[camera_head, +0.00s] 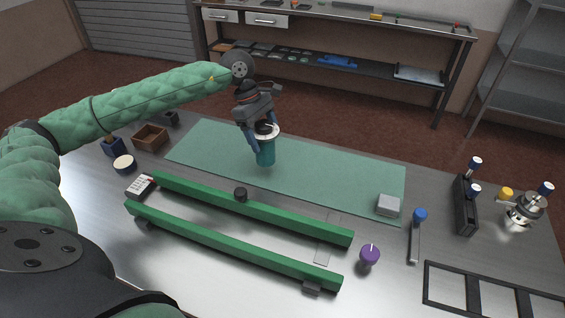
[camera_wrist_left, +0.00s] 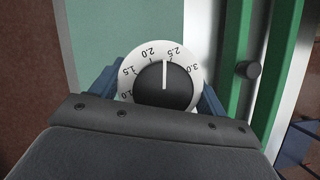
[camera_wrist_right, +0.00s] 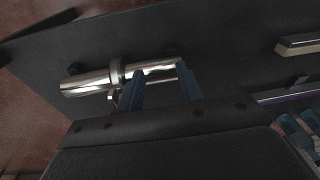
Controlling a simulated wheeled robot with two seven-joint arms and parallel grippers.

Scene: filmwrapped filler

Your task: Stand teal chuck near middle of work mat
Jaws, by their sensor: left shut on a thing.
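The teal chuck (camera_head: 265,155) is an upright teal cylinder with a white numbered dial and dark knob on top. My left gripper (camera_head: 262,138) is shut on it from above. The chuck is over the left-middle part of the green work mat (camera_head: 340,180); I cannot tell whether its base touches. In the left wrist view the dial (camera_wrist_left: 194,62) and knob sit between the two blue fingers, hiding the chuck's body. My right gripper (camera_wrist_right: 165,85) shows only in its wrist view, with its fingers apart and a shiny metal cylinder (camera_wrist_right: 90,84) behind them.
Two green rails (camera_head: 250,208) lie in front of the mat. A grey block (camera_head: 388,204) is on the mat's right end. A purple knob (camera_head: 369,254), black rack (camera_head: 465,206) and metal fixture (camera_head: 522,210) are to the right. A brown box (camera_head: 150,138) stands left.

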